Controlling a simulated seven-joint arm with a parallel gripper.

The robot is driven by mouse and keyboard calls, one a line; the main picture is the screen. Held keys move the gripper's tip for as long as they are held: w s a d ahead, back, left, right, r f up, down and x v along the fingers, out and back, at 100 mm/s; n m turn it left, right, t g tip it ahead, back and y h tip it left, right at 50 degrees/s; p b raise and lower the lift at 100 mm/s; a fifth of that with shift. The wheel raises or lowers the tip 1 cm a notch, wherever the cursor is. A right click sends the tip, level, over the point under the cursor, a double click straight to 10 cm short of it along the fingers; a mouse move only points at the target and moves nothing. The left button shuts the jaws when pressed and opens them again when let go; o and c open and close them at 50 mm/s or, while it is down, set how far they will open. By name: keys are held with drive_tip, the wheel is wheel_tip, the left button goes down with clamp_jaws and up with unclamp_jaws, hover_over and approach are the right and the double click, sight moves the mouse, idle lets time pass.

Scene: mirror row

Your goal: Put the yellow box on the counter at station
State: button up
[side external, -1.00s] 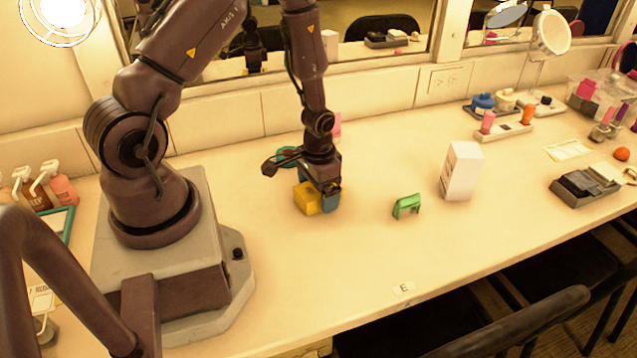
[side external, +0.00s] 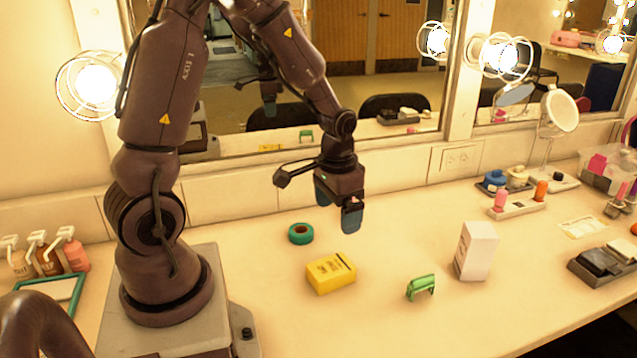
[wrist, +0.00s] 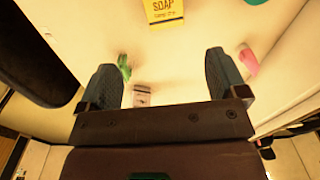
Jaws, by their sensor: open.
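The yellow box (side external: 331,273), a small soap carton, lies flat on the pale counter (side external: 245,285) in the side external view. It also shows, cut off at the top edge, in the wrist view (wrist: 163,12), with the word SOAP readable. My gripper (side external: 337,207) is open and empty, raised above the counter behind the box and apart from it. Its two blue fingers stand wide apart in the wrist view (wrist: 160,64).
A teal tape roll (side external: 301,234) lies behind the box. A green clip-like object (side external: 421,288) and an upright white carton (side external: 475,252) stand to its right. The mirror (side external: 385,65) rises behind my arm. Counter in front of the box is clear.

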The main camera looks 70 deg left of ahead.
drive_tip(key=s+d+r+t, duration=0.1)
drive_tip(key=s+d+r, duration=0.2)
drive_tip(key=r, duration=0.3)
drive_tip(key=s+d+r+m+t, duration=0.1)
drive_tip(key=s+d+r+t, duration=0.1)
drive_tip(key=r, duration=0.4)
drive_tip(key=s+d+r+t, duration=0.2)
drive_tip(key=s+d+r, duration=0.2)
drive_tip(key=d+r, duration=0.2)
drive_tip(key=shift+s+r+m, duration=0.15)
drive_tip(key=shift+s+m, duration=0.05)
drive_tip(key=shift+m, duration=0.2)
drive_tip(key=shift+o, duration=0.4)
drive_tip(key=shift+s+d+r, duration=0.1)
drive_tip(key=shift+s+r, duration=0.1)
drive_tip(key=shift+s, duration=0.2)
